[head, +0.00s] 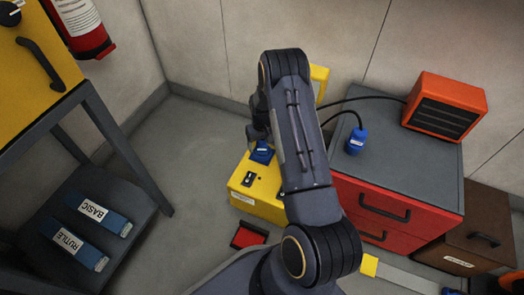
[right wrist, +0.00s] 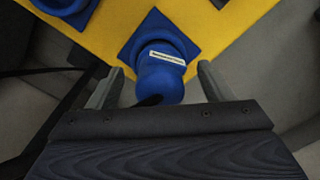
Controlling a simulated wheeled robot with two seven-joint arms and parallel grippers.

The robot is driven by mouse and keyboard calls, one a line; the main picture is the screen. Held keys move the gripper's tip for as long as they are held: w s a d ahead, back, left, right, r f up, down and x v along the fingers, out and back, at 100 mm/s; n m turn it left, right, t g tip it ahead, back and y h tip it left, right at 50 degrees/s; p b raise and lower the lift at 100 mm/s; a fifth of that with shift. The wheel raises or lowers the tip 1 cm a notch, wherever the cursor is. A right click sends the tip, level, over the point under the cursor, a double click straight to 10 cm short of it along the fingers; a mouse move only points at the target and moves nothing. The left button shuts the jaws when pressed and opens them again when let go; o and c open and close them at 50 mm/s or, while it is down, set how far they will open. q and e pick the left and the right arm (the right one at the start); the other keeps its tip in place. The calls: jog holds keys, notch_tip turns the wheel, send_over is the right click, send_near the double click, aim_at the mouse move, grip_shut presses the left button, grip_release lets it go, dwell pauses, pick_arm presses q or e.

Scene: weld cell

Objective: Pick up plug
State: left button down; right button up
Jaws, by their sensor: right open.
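A blue plug (right wrist: 162,78) with a pale label strip stands at a blue square socket plate on a yellow box. In the right wrist view it lies between the two fingers of my right gripper (right wrist: 160,68), which is open around it with gaps on both sides. In the head view my right arm hides most of that gripper; a blue part (head: 262,152) shows on the yellow box (head: 256,205) beside it. Another blue plug (head: 356,141) with a black cable stands on the grey top of the red cabinet. My left gripper is out of view.
An orange heater-like box (head: 446,106) sits on the red cabinet (head: 375,212). A brown cabinet (head: 475,238) stands at right. Open floor (head: 190,150) lies between.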

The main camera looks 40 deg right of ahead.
jog(key=shift+f, duration=0.5)
jog(key=shift+r, duration=0.1)
jog(key=c, duration=1.2)
